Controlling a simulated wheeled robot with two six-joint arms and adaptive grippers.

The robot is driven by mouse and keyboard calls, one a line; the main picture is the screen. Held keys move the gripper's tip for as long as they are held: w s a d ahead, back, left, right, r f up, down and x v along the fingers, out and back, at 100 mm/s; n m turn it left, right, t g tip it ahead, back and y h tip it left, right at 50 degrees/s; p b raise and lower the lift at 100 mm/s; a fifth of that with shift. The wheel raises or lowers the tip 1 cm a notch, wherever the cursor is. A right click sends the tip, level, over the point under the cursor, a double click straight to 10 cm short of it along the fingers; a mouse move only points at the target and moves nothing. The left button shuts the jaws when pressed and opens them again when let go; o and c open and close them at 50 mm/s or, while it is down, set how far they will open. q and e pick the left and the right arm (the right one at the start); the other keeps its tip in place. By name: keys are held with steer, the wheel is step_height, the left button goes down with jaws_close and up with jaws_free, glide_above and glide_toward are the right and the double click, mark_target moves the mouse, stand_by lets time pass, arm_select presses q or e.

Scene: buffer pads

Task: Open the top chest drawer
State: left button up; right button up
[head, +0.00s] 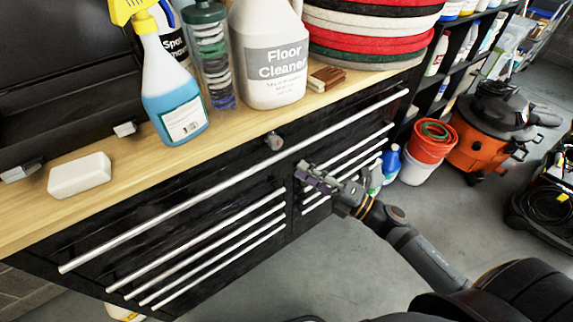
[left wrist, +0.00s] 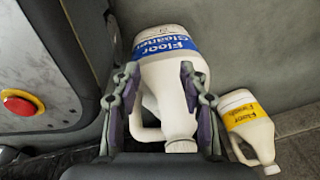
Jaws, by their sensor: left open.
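The black chest (head: 175,195) has a wooden top. Its wide top drawer has a long silver handle bar (head: 215,185) running diagonally across the head view; this drawer looks shut. A round lock knob (head: 274,141) sits above the bar. My right gripper (head: 308,177) is in front of the chest, just below the top bar and near the upper ends of the lower bars. Its jaw opening is too small to tell. My left gripper (left wrist: 160,78) shows in the left wrist view with its fingers apart. A floor cleaner jug (left wrist: 172,75) appears beyond and between them.
On the chest top are a white block (head: 79,176), a spray bottle (head: 175,95), a floor cleaner jug (head: 268,60) and stacked pads (head: 365,35). An orange vacuum (head: 490,120) and buckets (head: 425,150) stand right. Floor before the chest is clear.

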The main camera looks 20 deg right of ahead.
mark_target(283, 157)
steer(key=x, duration=0.2)
steer(key=p+x, duration=0.1)
steer(key=x, duration=0.1)
steer(key=shift+w+a+r, duration=0.15)
steer(key=shift+w+r, duration=0.15)
arm_select(q)
steer(key=shift+s+r, duration=0.15)
steer(key=shift+s, duration=0.65)
arm_select(e)
steer(key=shift+w+a, duration=0.45)
steer(key=shift+a, duration=0.05)
arm_select(q)
steer(key=shift+d, duration=0.1)
arm_select(e)
jaws_close()
